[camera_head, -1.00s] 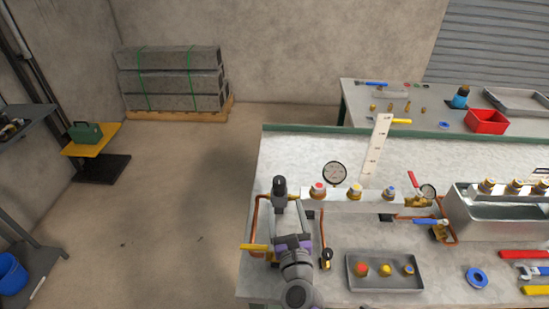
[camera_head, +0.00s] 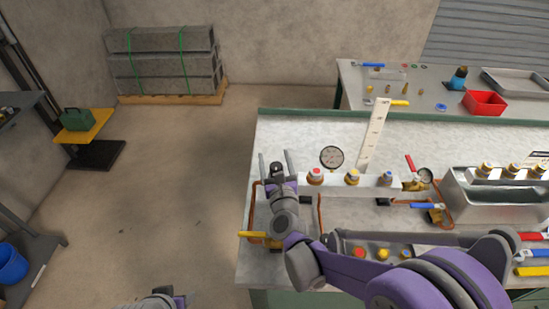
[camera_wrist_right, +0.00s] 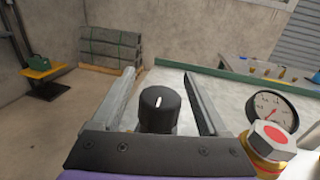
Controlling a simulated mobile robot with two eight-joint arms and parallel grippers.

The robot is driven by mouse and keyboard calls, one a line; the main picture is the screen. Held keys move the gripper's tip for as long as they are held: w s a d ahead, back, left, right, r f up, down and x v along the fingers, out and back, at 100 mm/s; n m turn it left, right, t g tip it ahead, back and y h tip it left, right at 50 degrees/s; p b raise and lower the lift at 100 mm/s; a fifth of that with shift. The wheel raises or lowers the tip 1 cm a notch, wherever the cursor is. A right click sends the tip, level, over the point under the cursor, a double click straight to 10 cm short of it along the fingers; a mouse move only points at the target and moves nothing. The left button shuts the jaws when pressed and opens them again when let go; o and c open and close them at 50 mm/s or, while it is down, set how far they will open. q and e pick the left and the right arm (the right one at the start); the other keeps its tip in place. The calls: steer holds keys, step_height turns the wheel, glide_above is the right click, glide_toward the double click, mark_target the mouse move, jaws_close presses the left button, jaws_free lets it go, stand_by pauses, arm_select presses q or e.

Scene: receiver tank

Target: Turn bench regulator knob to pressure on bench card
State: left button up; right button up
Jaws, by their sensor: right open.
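The black regulator knob (camera_head: 276,170) is at the left end of the pale manifold block. In the right wrist view the knob (camera_wrist_right: 159,108) has a white mark on top, pointing nearly straight up. My right gripper (camera_head: 275,157) is open, with one finger on each side of the knob; gaps show on both sides (camera_wrist_right: 160,85). A round white dial gauge (camera_head: 332,157) stands behind the manifold, its dial (camera_wrist_right: 272,110) too small to read. A tall white card with marks (camera_head: 374,135) stands behind, unreadable. My left gripper (camera_head: 165,301) is cut off at the bottom edge.
Red-, yellow- and blue-topped brass fittings (camera_head: 352,178) sit along the manifold. A yellow-handled valve (camera_head: 262,236) is below the knob. My right forearm covers the front tray.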

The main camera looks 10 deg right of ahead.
steer(key=shift+w, duration=0.1)
jaws_close()
stand_by(0.4)
